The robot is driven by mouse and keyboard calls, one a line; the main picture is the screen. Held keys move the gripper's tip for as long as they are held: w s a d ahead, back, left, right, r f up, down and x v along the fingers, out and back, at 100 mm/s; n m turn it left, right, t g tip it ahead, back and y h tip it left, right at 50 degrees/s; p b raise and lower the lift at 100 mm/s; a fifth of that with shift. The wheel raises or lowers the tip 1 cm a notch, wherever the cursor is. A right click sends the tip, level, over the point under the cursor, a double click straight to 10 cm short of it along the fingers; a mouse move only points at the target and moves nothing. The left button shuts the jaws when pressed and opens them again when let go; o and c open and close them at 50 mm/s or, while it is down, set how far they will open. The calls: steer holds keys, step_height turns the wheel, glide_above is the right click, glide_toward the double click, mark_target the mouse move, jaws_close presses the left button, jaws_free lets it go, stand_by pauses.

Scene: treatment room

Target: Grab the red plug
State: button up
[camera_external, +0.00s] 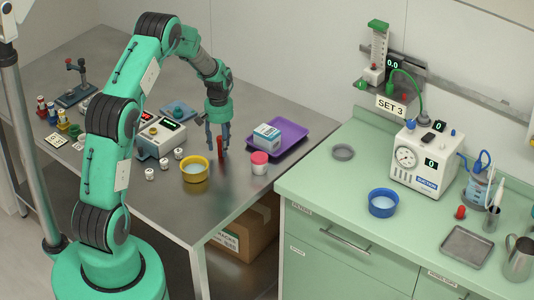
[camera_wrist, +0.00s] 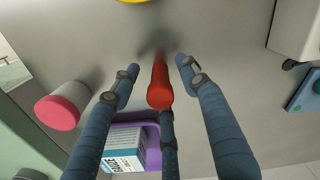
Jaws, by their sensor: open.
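A red plug (camera_external: 220,148) stands on the metal table (camera_external: 200,215), among the fingers of my gripper (camera_external: 217,145). In the wrist view the plug (camera_wrist: 160,82) shows as a red shaft with a rounded near end, its far end by a dark shadow on the table. My gripper (camera_wrist: 158,75) has blue fingers spread around the plug, two at its sides and one on the purple tray's side. Gaps show between the side fingers and the plug. Whether the third finger touches it I cannot tell.
Close by are a yellow bowl (camera_external: 195,171), a pink-lidded jar (camera_external: 259,162) and a purple tray (camera_external: 291,140) with a blue-white box (camera_external: 266,136). White small jars (camera_external: 164,164) stand left. Another small red item (camera_external: 460,212) lies on the green counter (camera_external: 330,190).

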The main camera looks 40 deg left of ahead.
stand_by(0.5)
steer(key=c, duration=0.8)
steer(key=shift+r, duration=0.1)
step_height(320, 180, up, 10)
steer(key=shift+f+p, duration=0.1)
steer(key=shift+p, duration=0.6)
